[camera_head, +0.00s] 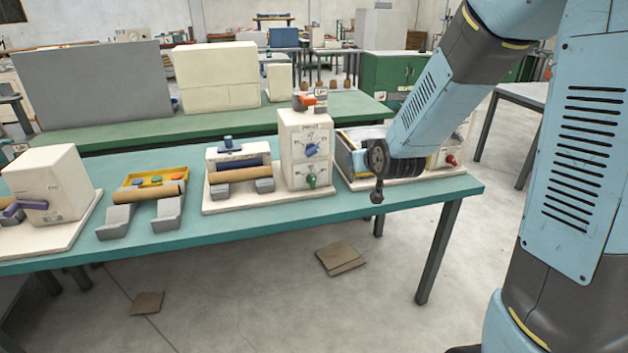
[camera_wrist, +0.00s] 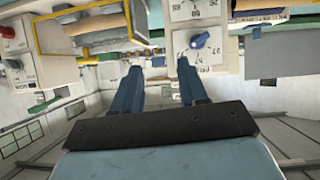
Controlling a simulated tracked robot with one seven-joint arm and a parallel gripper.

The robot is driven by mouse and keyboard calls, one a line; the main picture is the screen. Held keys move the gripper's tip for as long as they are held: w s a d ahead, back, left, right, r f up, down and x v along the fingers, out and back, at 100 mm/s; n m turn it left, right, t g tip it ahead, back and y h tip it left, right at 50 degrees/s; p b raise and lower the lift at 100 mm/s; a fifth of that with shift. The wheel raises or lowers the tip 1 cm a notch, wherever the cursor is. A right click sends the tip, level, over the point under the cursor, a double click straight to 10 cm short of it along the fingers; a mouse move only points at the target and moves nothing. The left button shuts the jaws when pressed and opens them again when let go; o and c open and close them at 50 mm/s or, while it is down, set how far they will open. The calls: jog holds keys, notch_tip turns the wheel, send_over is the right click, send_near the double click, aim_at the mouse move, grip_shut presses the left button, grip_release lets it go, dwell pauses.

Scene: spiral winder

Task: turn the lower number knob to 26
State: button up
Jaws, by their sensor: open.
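The winder's white control box (camera_head: 292,130) stands on the teal table with two number knobs on its front. The upper knob is blue (camera_head: 311,150) and the lower knob is green (camera_head: 311,181); I cannot read their settings. The wrist view appears upside down. There the blue knob (camera_wrist: 200,40) shows just beyond one fingertip, and the lower dial is cut by the top edge. My gripper (camera_wrist: 158,65) is open and empty, its two blue fingers apart and clear of both knobs. In the head view my wrist hangs right of the control box, and the fingers are mostly hidden.
A roller (camera_head: 240,174) lies on stands left of the control box. A neighbouring machine with a red knob (camera_head: 451,160) stands behind my arm. Another unit with a yellow tray (camera_head: 155,178) sits further left. The floor in front of the table (camera_head: 260,290) is largely clear.

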jog(key=w+a+f+t+y, duration=0.1)
jog(key=w+a+f, duration=0.1)
jog(key=a+f, duration=0.15)
jog(key=w+a+f+t, duration=0.1)
jog(key=w+a+f, duration=0.1)
jog(key=f, duration=0.2)
jog(key=t+y, duration=0.1)
jog(key=t, duration=0.2)
send_near(314, 178)
jog(key=x, duration=0.9)
jog(key=shift+w+a, duration=0.15)
jog(key=shift+w, duration=0.15)
grip_shut()
